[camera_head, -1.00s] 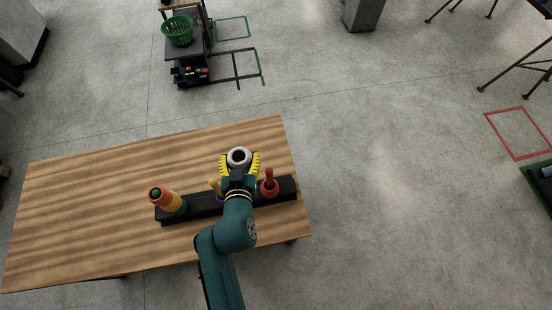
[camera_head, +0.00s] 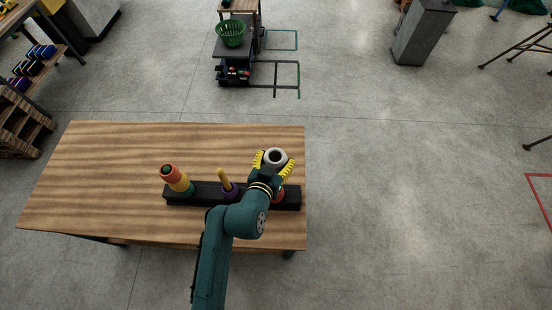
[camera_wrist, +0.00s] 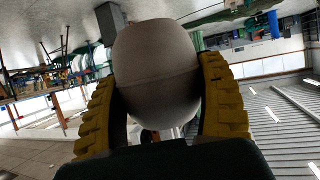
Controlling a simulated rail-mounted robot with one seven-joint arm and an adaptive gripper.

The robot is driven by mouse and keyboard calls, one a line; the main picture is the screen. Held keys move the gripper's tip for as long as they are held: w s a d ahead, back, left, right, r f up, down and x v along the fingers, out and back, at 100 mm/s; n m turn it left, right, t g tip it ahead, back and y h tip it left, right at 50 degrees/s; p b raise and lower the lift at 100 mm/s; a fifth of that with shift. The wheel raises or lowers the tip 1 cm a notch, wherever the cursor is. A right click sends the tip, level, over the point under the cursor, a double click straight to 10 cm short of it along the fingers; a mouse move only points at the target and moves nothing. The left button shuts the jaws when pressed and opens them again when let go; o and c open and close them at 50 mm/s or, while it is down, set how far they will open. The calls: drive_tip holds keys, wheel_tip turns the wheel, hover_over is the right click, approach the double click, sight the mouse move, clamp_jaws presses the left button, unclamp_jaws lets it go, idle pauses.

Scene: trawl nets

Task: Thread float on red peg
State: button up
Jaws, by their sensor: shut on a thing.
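My gripper (camera_head: 272,163) is shut on a white-grey float (camera_head: 276,156) with a dark hole in its top. The float fills the middle of the wrist view (camera_wrist: 158,75), between the two yellow ribbed fingers. In the head view the gripper and float are over the right part of a black peg base (camera_head: 208,190). The red peg (camera_head: 281,193) is mostly hidden behind my gripper; only a little red shows. A yellow peg (camera_head: 223,176) with a purple ring at its foot stands in the middle of the base. The left peg carries stacked floats (camera_head: 178,180), red, orange, yellow and green.
The wooden table (camera_head: 110,170) is bare left of and behind the base; its right edge is close to the base. A cart with a green basket (camera_head: 230,33) stands beyond. A shelf with coloured items (camera_head: 30,65) is at the upper left.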

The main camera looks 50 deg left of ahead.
drive_tip(key=shift+f+b, duration=3.15)
drive_tip(key=shift+f, duration=0.9)
drive_tip(key=o, duration=1.2)
drive_tip(key=shift+o, duration=0.2)
drive_tip(key=shift+s+d, duration=0.1)
drive_tip(key=v, duration=1.2)
